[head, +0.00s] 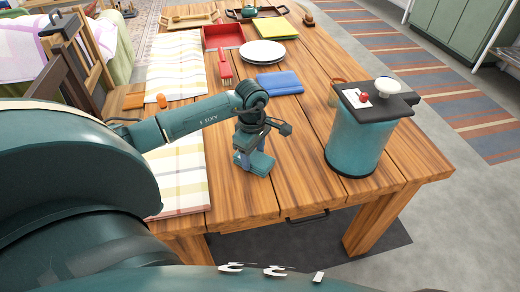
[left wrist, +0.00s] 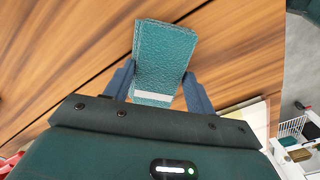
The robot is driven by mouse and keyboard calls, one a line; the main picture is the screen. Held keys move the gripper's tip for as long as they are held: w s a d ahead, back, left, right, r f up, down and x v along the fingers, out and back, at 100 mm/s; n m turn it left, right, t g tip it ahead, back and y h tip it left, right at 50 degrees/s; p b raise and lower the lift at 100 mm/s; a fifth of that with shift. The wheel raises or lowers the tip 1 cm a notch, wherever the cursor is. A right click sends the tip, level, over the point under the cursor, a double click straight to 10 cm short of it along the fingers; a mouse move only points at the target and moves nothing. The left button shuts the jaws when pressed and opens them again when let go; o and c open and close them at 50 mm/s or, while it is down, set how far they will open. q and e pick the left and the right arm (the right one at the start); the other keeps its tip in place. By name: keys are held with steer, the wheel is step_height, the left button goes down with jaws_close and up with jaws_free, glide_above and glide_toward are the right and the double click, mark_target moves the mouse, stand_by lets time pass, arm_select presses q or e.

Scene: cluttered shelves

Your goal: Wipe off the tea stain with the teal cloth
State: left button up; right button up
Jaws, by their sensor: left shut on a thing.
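The teal cloth (head: 262,163) is a small folded block near the front of the wooden table, at the fingers of my left gripper (head: 250,158). In the left wrist view the cloth (left wrist: 165,50) has a pale stripe across its near end. It sits between the two blue fingers of my left gripper (left wrist: 160,88), which is shut on it. Bare planks show around the cloth; I cannot tell whether it touches the wood. I make out no tea stain in either view. My right gripper is not in view.
The wooden table (head: 290,125) bears a blue folded cloth (head: 279,83), white plates (head: 262,51), a red tray (head: 222,36) and a yellow item (head: 274,27) farther back. A checked runner (head: 178,172) lies along the left. Bare wood surrounds the gripper on the right.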

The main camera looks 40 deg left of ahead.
arm_select(q)
steer(key=shift+s+a, duration=0.95)
steer(key=shift+s, duration=0.25)
steer(key=shift+w+d+b, duration=0.55)
steer(key=shift+w+d, duration=0.5)
steer(key=shift+w, duration=0.15)
steer(key=shift+w+d+f+b, duration=0.15)
steer(key=shift+w+d+b, duration=0.35)
steer(key=shift+w, duration=0.2)
steer(key=shift+w+d+b, duration=0.6)
steer(key=shift+w+d, duration=0.65)
steer(key=shift+w, duration=0.1)
step_height(320, 180, up, 7)
steer(key=p, duration=0.4)
steer(key=shift+r+p, duration=0.2)
steer(key=shift+p, duration=0.1)
